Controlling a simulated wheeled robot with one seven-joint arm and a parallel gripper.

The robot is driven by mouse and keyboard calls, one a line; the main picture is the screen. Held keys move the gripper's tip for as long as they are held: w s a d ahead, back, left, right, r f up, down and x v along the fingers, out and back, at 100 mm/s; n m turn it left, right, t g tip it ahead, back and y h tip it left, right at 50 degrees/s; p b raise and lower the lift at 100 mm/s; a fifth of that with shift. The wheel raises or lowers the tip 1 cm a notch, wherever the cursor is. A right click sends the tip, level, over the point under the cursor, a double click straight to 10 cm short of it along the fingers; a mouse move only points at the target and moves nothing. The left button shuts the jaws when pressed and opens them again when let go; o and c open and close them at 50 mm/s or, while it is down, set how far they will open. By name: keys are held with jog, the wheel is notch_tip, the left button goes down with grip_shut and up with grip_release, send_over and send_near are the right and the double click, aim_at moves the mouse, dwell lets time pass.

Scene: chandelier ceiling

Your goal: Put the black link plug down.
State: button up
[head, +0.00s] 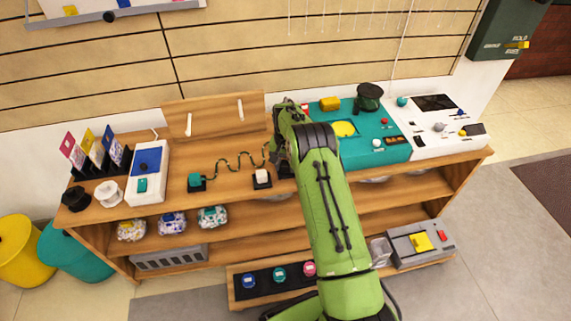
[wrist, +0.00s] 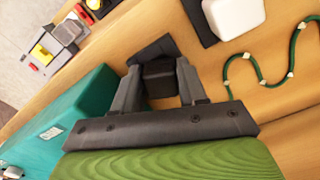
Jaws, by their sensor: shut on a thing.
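The black link plug (wrist: 160,78) is a dark block between the two fingers of my gripper (wrist: 159,70) in the wrist view. My gripper is shut on it. A flat black pad (wrist: 150,50) lies on the wooden shelf top just beyond the plug. I cannot tell whether the plug touches the pad or hangs just above it. In the head view my green arm covers most of the gripper, and only a dark bit shows left of the arm.
A white block (wrist: 233,17) on a dark pad is beside the plug; it also shows in the head view (head: 262,176). A wavy green cord (head: 235,163) runs left to a teal block (head: 195,181). A teal console (head: 390,150) stands close on the other side.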

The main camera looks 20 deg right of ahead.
jog(key=o, duration=1)
notch_tip(320, 180, up, 13)
jog(key=p, duration=0.5)
jog(key=s+a+r+n+t, duration=0.1)
jog(key=s+a+r+n, duration=0.15)
jog(key=s+r, duration=0.55)
jog(key=s+a+r+n+t, duration=0.15)
jog(key=s+a+r, duration=0.3)
jog(key=r, duration=0.75)
jog(key=s+a+n+t, duration=0.1)
jog(key=s, duration=0.7)
jog(key=s+a+n+t, duration=0.1)
jog(key=s, duration=0.7)
jog(key=s+a+t, duration=0.1)
jog(key=s+a, duration=0.1)
jog(key=s, duration=0.7)
jog(key=shift+n+b, duration=0.3)
jog(key=shift+n, duration=0.1)
jog(key=shift+w, duration=0.1)
